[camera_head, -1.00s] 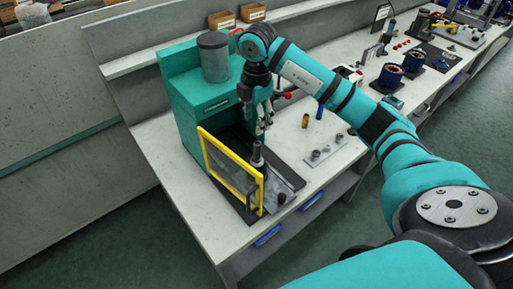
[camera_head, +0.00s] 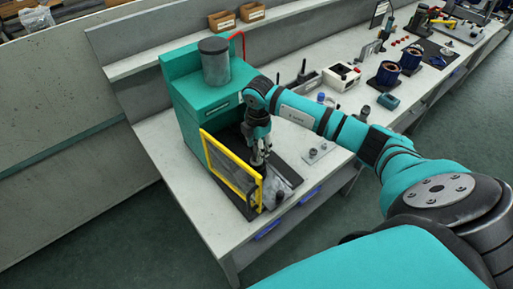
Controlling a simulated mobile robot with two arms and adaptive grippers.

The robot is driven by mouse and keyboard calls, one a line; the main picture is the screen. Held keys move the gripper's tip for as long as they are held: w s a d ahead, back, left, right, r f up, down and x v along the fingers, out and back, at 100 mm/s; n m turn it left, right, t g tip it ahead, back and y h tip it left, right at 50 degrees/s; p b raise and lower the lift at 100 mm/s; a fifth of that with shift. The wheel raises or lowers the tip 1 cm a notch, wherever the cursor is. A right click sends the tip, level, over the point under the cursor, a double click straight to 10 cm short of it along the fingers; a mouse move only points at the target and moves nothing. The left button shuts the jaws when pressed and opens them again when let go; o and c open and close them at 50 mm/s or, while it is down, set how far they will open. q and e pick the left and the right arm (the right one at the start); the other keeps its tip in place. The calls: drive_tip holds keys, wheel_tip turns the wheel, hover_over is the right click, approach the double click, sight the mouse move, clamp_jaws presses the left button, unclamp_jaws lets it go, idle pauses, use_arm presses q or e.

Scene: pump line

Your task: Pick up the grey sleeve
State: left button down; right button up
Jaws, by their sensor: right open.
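My right gripper (camera_head: 258,160) is open. It points down inside the teal press, behind the yellow-framed guard (camera_head: 232,165). Its fingers are at the upright dark grey cylindrical part on the press bed, which they now largely hide; I cannot tell whether they touch it. That part may be the grey sleeve, but its shape is too small to be sure. A small dark knob-like piece (camera_head: 280,197) is at the front of the press bed. My left gripper is not in view.
The teal press (camera_head: 205,100) stands close on the left of the gripper. A light plate with small grey pieces (camera_head: 317,153) lies to the right. Farther right are a white box (camera_head: 342,77) and blue-and-copper motor parts (camera_head: 388,73). The table's front edge is near.

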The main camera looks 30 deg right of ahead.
drive_tip(key=c, duration=0.9)
drive_tip(key=shift+r, duration=0.1)
wheel_tip(320, 180, up, 9)
drive_tip(key=p, duration=0.7)
wheel_tip(320, 180, up, 9)
